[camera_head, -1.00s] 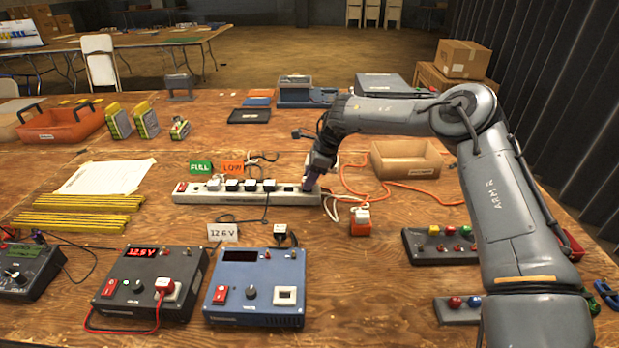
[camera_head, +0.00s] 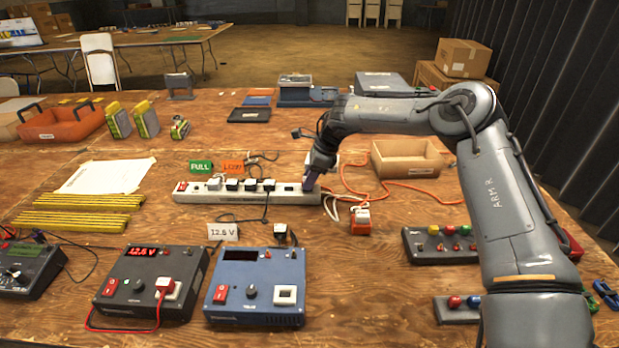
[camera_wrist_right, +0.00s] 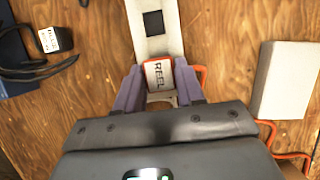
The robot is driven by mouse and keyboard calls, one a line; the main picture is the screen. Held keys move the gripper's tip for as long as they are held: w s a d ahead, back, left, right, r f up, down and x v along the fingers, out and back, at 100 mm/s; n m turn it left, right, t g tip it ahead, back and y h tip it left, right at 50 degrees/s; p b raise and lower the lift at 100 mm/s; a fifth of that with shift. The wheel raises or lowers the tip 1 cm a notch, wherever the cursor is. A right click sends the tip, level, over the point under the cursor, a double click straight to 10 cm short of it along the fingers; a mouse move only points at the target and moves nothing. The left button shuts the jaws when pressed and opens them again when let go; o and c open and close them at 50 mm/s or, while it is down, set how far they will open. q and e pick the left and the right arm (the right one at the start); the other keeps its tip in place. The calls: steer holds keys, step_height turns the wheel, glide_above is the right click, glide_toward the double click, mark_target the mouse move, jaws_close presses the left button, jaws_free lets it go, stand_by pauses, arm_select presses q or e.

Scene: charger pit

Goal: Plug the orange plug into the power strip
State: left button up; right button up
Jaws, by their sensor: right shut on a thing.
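My right gripper (camera_head: 308,183) is over the right end of the white power strip (camera_head: 222,196), its fingers pointing down. In the right wrist view the gripper (camera_wrist_right: 158,92) is shut on the orange plug (camera_wrist_right: 158,73), which has a white top marked REEL. The power strip (camera_wrist_right: 168,42) runs beneath it, with an empty dark socket just past the plug. In the head view the gripper hides the held plug. I cannot tell whether its pins are in a socket. My left gripper is not in view.
Several dark-and-white plugs (camera_head: 250,185) fill the strip's left part. A white-topped orange block (camera_head: 361,221) stands right of the strip. Orange cable (camera_head: 425,201) runs by a cardboard tray (camera_head: 405,170). A black meter box (camera_head: 150,285) and a blue box (camera_head: 256,287) stand in front.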

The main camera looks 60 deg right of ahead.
steer(key=shift+f, duration=0.35)
steer(key=shift+f, duration=0.1)
stand_by(0.3)
stand_by(0.6)
stand_by(0.5)
steer(key=shift+f, duration=0.25)
stand_by(0.3)
steer(key=o, duration=1.5)
steer(key=shift+r, duration=0.15)
